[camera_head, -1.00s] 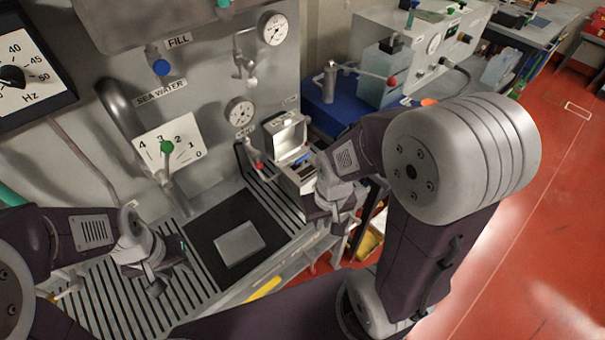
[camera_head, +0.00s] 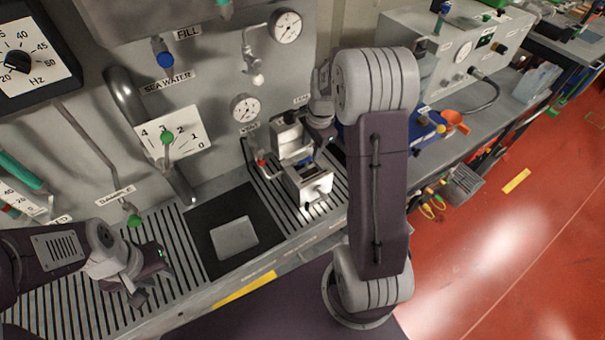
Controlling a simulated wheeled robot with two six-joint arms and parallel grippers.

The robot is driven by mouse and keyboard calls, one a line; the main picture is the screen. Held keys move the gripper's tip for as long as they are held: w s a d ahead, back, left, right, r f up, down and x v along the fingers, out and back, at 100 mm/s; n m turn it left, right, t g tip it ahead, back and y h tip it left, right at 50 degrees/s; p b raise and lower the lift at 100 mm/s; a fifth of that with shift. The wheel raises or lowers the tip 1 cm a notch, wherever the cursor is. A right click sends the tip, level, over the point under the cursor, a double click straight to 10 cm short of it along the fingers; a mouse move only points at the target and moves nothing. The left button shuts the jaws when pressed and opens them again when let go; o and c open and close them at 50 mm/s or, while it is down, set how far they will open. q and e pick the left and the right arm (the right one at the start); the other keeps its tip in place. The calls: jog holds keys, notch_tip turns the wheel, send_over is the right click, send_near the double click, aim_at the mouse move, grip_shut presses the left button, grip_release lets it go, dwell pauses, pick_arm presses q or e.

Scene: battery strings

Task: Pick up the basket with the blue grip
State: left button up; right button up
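A small metal box-like device (camera_head: 313,189) stands on the slatted bench top near the wall, right of the dark mat. A small blue part (camera_head: 305,161) shows in its upper opening; this looks like the blue grip, but the basket itself is too small and shaded to make out. My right gripper (camera_head: 320,132) is just above and behind the device, largely hidden by its own arm, so I cannot see its fingers clearly. My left gripper (camera_head: 153,282) is low over the slatted bench at the left, open and empty, well away from the device.
A dark mat with a grey plate (camera_head: 234,237) lies between my grippers. A red-tipped valve handle (camera_head: 262,163) is just left of the device. Gauges and a green-knobbed lever (camera_head: 168,138) line the wall. A blue tray (camera_head: 418,128) lies right of my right arm.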

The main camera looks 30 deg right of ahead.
aim_at(308, 159)
jog(key=f, duration=0.2)
jog(key=shift+w+f, duration=0.2)
jog(key=shift+f, duration=0.1)
jog(key=shift+w+d+f, duration=0.2)
jog(key=shift+d+f, duration=0.1)
jog(key=shift+f, duration=0.15)
jog(key=f, duration=0.1)
jog(key=f+p, duration=0.1)
jog(key=a+f, duration=0.1)
jog(key=shift+w+f, duration=0.25)
jog(key=shift+f, duration=0.15)
jog(key=shift+w+f, duration=0.15)
jog(key=shift+f, duration=0.15)
jog(key=shift+d+f, duration=0.15)
jog(key=c, duration=0.9)
pick_arm(q)
jog(key=shift+d+r, duration=0.2)
jog(key=shift+r, duration=0.65)
pick_arm(e)
grip_shut()
